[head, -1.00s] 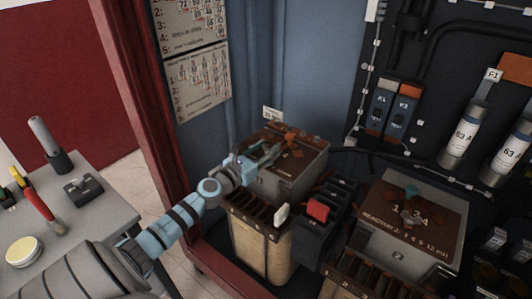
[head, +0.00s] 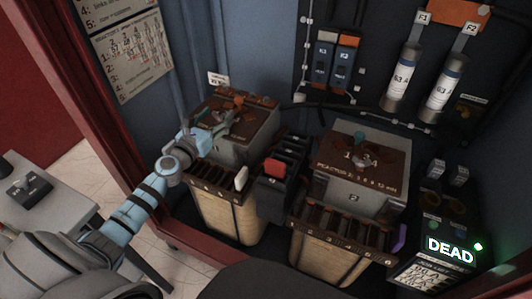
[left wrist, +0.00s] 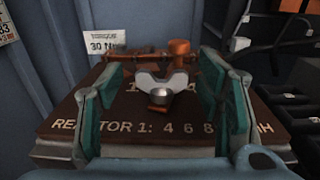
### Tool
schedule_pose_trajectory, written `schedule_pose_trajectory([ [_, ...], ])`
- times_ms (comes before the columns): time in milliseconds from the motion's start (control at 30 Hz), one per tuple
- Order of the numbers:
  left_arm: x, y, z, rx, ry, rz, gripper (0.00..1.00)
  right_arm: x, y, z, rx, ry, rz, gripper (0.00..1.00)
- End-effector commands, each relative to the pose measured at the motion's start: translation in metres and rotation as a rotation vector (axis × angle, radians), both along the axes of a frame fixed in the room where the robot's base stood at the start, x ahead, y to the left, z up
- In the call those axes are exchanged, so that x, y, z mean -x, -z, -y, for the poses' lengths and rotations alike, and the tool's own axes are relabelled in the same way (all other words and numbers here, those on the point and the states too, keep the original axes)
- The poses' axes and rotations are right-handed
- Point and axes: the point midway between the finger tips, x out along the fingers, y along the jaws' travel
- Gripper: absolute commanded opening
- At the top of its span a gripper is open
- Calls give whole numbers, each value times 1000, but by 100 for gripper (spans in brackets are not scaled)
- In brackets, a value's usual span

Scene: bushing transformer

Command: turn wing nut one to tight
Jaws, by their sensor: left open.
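The wing nut (left wrist: 161,90), silver-grey with two wings, sits on the brown top plate (left wrist: 70,122) marked "REACTOR 1" in the left wrist view. My left gripper (left wrist: 162,85) is open, with one teal-padded finger on each side of the wing nut and clear gaps to it. In the head view my left gripper (head: 225,122) is over the left reactor block (head: 258,125) and hides most of its wing nut. An orange-brown post (left wrist: 180,55) stands behind the wing nut. My right gripper is not in view.
A tag reading "30 N" (left wrist: 104,42) stands behind the plate. A second reactor (head: 375,180) with its own wing nut (head: 362,160) is to the right. A red-topped switch block (head: 275,168) stands between them. A lit "DEAD" display (head: 450,250) is at lower right.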

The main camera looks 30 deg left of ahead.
Motion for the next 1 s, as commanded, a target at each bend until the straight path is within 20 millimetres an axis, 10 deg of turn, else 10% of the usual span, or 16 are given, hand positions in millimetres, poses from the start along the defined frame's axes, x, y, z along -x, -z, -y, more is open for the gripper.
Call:
schedule_pose_trajectory([
  [167, -2, -12, 8, 14, -240, 0, 60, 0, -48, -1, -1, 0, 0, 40],
  [333, -4, 3, 15, 12, -643, -3, 60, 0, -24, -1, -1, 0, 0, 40],
  [800, 111, 0, 101, 6, -631, -6, 60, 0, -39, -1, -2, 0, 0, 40],
  [1000, 98, -44, 142, -400, -387, 59, 60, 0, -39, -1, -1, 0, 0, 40],
])
